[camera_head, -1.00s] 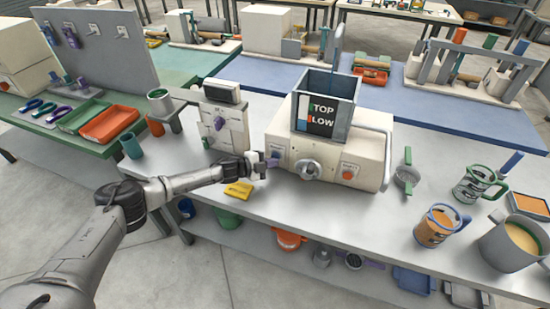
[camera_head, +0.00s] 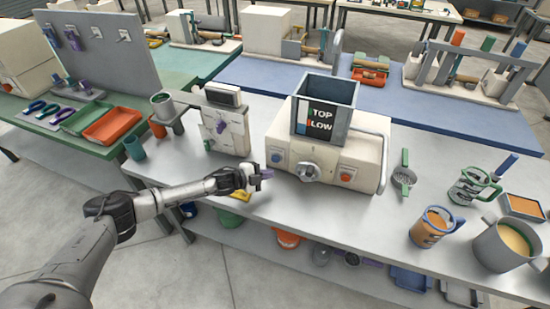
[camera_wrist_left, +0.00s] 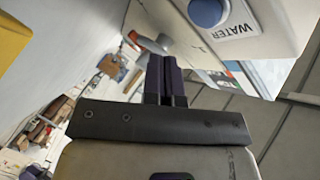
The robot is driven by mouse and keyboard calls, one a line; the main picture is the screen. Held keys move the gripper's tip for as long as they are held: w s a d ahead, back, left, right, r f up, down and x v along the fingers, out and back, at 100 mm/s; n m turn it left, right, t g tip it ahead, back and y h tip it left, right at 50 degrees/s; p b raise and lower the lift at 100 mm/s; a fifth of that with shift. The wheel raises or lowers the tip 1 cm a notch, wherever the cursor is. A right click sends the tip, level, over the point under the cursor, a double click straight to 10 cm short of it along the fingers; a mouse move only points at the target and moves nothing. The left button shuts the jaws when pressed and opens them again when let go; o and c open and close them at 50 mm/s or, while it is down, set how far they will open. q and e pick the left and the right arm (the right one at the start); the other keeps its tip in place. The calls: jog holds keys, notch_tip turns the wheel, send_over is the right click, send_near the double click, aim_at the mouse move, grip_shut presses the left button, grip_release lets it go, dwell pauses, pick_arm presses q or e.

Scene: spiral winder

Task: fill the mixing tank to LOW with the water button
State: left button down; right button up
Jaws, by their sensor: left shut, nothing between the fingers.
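The mixing tank (camera_head: 341,92) is an open grey-blue box on top of the cream machine (camera_head: 358,157). Its front panel (camera_head: 319,119) reads TOP above LOW, with a bit of blue at the lower left; the exact level is too small to tell. The round blue water button (camera_head: 276,157) is on the machine's left front. It shows with the label WATER (camera_wrist_left: 228,32) in the left wrist view. My left gripper (camera_head: 267,174) is shut and empty, just in front of and below the button, apart from it. My right gripper is out of view.
A knob (camera_head: 307,171) and an orange button (camera_head: 346,177) are on the same machine front. A yellow item (camera_head: 240,196) lies on the bench under my left gripper. A cream panel stand (camera_head: 225,128) is at left. Mugs (camera_head: 436,227) and a pot (camera_head: 503,245) stand at right.

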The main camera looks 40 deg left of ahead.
pick_arm(q)
jog(key=shift+s+d+p, duration=0.2)
jog(key=shift+s+p, duration=0.1)
jog(key=shift+s, duration=0.6)
dwell(0.3)
dwell(0.7)
dwell(0.8)
jog(key=shift+d, duration=0.1)
